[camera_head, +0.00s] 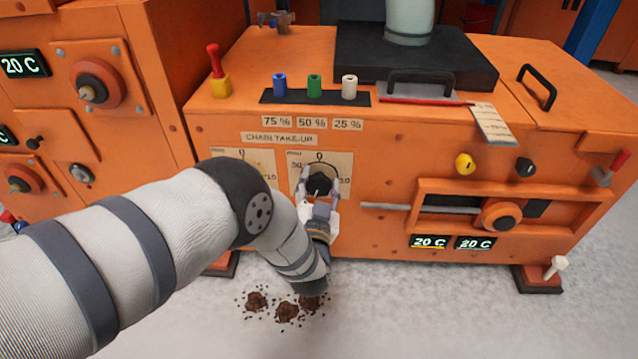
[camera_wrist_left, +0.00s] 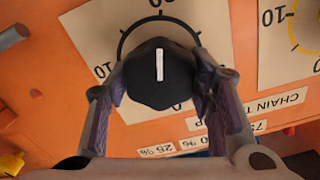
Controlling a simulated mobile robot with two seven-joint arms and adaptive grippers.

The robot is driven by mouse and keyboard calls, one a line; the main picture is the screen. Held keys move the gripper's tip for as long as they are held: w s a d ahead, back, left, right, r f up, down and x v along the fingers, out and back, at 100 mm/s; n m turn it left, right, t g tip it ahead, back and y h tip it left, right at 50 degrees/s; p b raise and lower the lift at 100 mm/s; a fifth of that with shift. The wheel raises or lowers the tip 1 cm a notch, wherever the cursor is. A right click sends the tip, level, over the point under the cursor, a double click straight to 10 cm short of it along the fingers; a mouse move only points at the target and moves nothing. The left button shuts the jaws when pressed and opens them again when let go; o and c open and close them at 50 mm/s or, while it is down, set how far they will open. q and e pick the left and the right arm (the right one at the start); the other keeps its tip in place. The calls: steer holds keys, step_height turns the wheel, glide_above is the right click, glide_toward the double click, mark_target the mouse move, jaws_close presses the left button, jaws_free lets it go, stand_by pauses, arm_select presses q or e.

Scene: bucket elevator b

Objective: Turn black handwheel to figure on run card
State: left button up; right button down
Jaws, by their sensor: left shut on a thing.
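The black handwheel (camera_head: 320,183) sits on a cream dial plate (camera_head: 345,160) on the orange front panel, under a "CHAIN TAKE-UP" label. My left gripper (camera_head: 321,178) has its fingers on both sides of the wheel and is shut on it. In the left wrist view the handwheel (camera_wrist_left: 160,82) fills the space between the fingers (camera_wrist_left: 160,90). Its white line stands nearly upright in that view. The dial lettering there is upside down, with a "10" to the left. A pale card (camera_head: 493,122) hangs over the cabinet's top edge; its writing is too small to read. My right gripper is not in view.
A second dial plate (camera_head: 245,160) is left of the wheel, partly behind my left arm. Blue, green and white pegs (camera_head: 314,86) stand on top. A slide opening with an orange knob (camera_head: 501,216) is to the right. Brown debris (camera_head: 287,311) lies on the floor.

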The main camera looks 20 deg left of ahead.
arm_select(q)
steer(key=shift+f, duration=0.1)
stand_by(0.4)
steer(key=o, duration=1.1)
steer(key=shift+o, duration=0.2)
steer(key=v, duration=1.2)
steer(key=shift+s, duration=0.1)
